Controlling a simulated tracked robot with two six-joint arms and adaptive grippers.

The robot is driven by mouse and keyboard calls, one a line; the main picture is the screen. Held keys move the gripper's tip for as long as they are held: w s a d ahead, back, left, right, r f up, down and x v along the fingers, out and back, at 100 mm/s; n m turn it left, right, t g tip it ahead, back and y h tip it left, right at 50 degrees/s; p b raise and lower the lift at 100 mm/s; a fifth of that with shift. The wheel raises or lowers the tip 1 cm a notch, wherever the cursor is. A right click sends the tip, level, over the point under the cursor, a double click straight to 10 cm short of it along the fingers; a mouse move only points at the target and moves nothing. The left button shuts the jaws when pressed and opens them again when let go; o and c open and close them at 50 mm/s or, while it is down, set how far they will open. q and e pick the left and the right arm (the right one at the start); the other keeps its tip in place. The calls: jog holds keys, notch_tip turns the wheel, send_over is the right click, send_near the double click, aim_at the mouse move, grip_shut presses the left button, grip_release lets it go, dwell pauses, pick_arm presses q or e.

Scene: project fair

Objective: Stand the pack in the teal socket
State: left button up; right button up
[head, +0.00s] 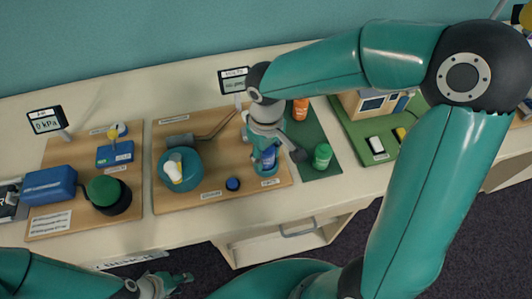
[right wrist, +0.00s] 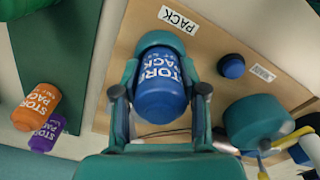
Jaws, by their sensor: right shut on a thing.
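The blue pack (right wrist: 160,95) has white lettering and is between the two fingers of my right gripper (right wrist: 160,89), which is shut on it. The teal socket (right wrist: 160,40) shows as a rounded rim at the pack's far end, beside the PACK label. The pack's end lies over or within that rim; I cannot tell how deep it sits. In the head view the blue pack (head: 269,158) is partly hidden by my right gripper (head: 264,152), at the right end of the wooden board. My left gripper (head: 172,284) is low at the bottom left, away from the pack.
A green pack (head: 321,156) and an orange pack (head: 300,109) stand on the green mat to the right. A purple pack (right wrist: 47,134) shows in the wrist view. A blue button (head: 232,184) and a round teal vessel (head: 180,170) are left of the socket.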

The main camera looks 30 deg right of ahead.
jog(key=shift+f, duration=0.3)
jog(key=o, duration=0.9)
jog(key=shift+r, duration=0.1)
jog(key=shift+r+p, duration=4.1)
jog(key=shift+r, duration=1.35)
jog(key=shift+f, duration=0.1)
